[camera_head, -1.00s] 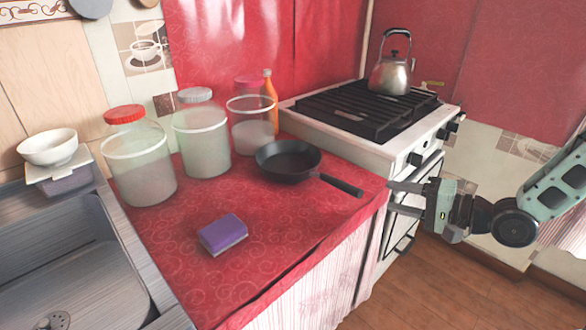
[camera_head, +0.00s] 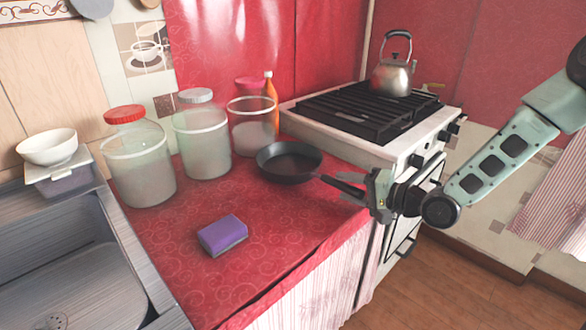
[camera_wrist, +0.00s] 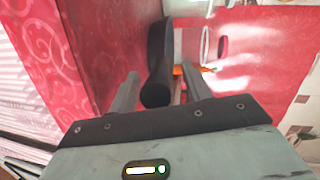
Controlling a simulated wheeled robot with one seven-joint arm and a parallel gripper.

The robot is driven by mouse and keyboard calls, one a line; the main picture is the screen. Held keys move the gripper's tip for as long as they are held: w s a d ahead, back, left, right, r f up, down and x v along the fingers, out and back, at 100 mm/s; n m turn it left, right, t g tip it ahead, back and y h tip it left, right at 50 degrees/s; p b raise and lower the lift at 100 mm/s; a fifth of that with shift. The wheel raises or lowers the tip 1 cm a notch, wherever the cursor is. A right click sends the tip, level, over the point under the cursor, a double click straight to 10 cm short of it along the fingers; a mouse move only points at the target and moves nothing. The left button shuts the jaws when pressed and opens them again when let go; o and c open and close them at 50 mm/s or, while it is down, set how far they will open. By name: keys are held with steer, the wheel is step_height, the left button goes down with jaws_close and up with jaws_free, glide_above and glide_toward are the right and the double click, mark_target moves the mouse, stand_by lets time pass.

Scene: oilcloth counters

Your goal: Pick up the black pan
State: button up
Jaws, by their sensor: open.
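The black pan (camera_head: 289,160) rests on the red oilcloth counter (camera_head: 285,245), with its handle pointing right toward the counter's edge by the stove. My gripper (camera_head: 347,186) is at the end of the handle, reaching in from the right, and its jaws are open. In the wrist view the dark handle (camera_wrist: 158,60) runs between the two fingers of my gripper (camera_wrist: 158,92), its round end close to the palm. A gap shows on the handle's left; on its right the finger is near, and I cannot tell if it touches.
A purple sponge (camera_head: 222,235) lies toward the counter's front. Glass jars (camera_head: 202,145) and an orange bottle (camera_head: 271,100) stand behind the pan. The stove (camera_head: 410,145), with a kettle (camera_head: 392,76), is to the right. A sink (camera_head: 75,270) is at left.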

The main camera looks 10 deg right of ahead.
jaws_close()
stand_by(1.4)
steer(key=shift+r, duration=0.1)
